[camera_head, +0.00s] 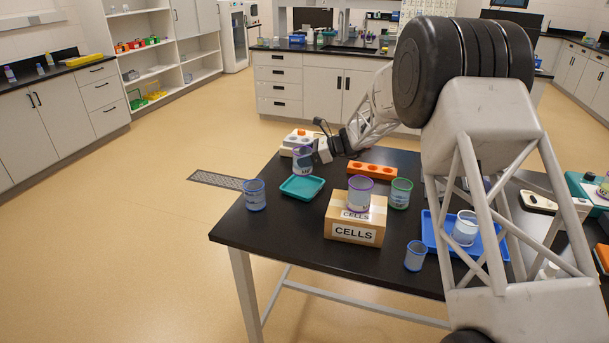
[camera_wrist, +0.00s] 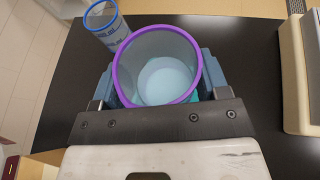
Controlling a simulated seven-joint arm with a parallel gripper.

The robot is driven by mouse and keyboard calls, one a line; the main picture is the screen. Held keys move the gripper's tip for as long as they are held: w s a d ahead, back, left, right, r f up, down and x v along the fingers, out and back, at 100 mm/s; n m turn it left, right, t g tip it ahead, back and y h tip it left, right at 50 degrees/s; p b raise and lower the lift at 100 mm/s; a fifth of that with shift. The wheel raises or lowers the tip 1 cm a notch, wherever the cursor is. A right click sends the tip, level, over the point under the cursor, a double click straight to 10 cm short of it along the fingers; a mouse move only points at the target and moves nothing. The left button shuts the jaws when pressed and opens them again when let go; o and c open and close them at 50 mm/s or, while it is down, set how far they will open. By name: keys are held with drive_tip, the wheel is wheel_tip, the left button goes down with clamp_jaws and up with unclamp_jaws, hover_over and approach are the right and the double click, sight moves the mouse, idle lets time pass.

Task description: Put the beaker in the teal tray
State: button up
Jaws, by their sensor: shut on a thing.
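My gripper (camera_head: 309,155) is shut on a purple-rimmed clear beaker (camera_head: 301,161), which is upright with pale liquid in it. In the wrist view the beaker (camera_wrist: 156,38) sits between the two blue-grey fingers (camera_wrist: 158,80). The teal tray (camera_head: 302,189) lies on the black table; in the head view the beaker's bottom shows at the tray's far edge. Only slivers of teal show beside the beaker in the wrist view. I cannot tell how high the beaker is above the table.
A blue-rimmed beaker (camera_head: 255,195) stands left of the tray. A CELLS box (camera_head: 354,233) bears another purple-rimmed beaker (camera_head: 360,194). A green-rimmed beaker (camera_head: 401,194), an orange rack (camera_head: 372,170) and a white device (camera_head: 298,138) are nearby. A blue tray (camera_head: 434,240) lies right.

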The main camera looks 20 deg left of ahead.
sight(305, 172)
drive_tip(key=shift+f, duration=1.4)
drive_tip(key=shift+f, duration=0.1)
drive_tip(key=shift+f, duration=1.8)
drive_tip(key=shift+f, duration=0.15)
drive_tip(key=o, duration=1)
drive_tip(key=v, duration=1.2)
